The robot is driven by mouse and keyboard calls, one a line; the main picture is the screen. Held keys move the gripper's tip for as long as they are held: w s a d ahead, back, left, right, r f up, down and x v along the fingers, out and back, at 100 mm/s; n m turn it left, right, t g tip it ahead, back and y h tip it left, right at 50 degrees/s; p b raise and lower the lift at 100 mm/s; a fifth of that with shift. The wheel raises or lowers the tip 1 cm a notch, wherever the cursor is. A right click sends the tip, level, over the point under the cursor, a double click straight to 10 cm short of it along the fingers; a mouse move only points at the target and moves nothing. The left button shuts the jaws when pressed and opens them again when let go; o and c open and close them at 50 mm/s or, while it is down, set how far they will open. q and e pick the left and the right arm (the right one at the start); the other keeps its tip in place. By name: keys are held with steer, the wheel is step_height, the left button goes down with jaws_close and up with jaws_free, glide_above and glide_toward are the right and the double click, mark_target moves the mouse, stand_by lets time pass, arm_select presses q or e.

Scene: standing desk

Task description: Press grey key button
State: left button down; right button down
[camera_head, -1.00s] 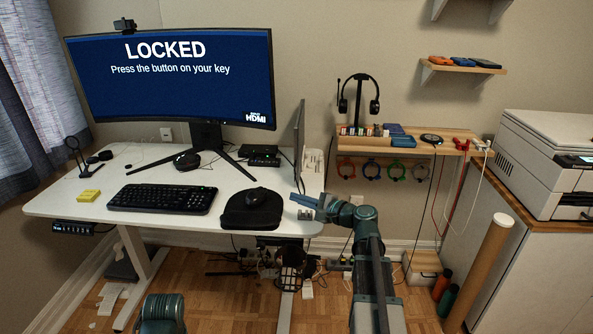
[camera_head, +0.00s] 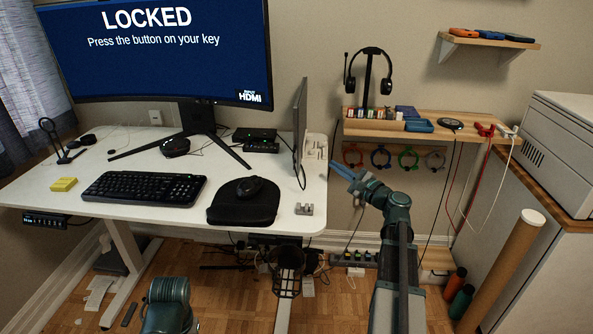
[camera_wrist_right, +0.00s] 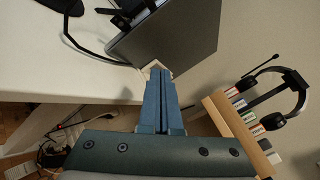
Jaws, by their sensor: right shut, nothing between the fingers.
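A small grey object (camera_head: 304,208) sits on the desk's front right corner. I cannot tell whether it is the grey key, and no button can be made out on it. My right gripper (camera_head: 346,174) is shut and empty, in the air just right of the desk's right edge, apart from the grey object. In the right wrist view its two blue fingers (camera_wrist_right: 160,75) lie together, pointing towards the back of a thin dark panel. The monitor (camera_head: 160,52) reads "LOCKED" and "Press the button on your key". My left gripper is not in view.
The white desk (camera_head: 75,205) holds a keyboard (camera_head: 145,188), a mouse (camera_head: 248,186) on a black mat and an upright thin panel (camera_head: 300,125). A wooden shelf (camera_head: 470,133) at right carries a headset stand and small items; coloured rings (camera_head: 381,158) hang below.

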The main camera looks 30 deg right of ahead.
mark_target(295, 161)
steer(key=shift+w+d+f, duration=0.2)
steer(key=shift+w+f, duration=0.1)
steer(key=shift+f, duration=0.25)
steer(key=shift+w+a, duration=0.75)
steer(key=shift+a, duration=0.5)
steer(key=shift+w+a, duration=0.8)
steer(key=shift+a, duration=0.5)
steer(key=shift+w+a, duration=0.75)
steer(key=shift+a, duration=0.5)
steer(key=shift+w+a, duration=0.2)
steer(key=shift+a, duration=0.15)
steer(key=shift+w+a, duration=0.2)
steer(key=shift+a, duration=0.1)
steer(key=shift+s+d, duration=0.4)
steer(key=shift+d, duration=0.3)
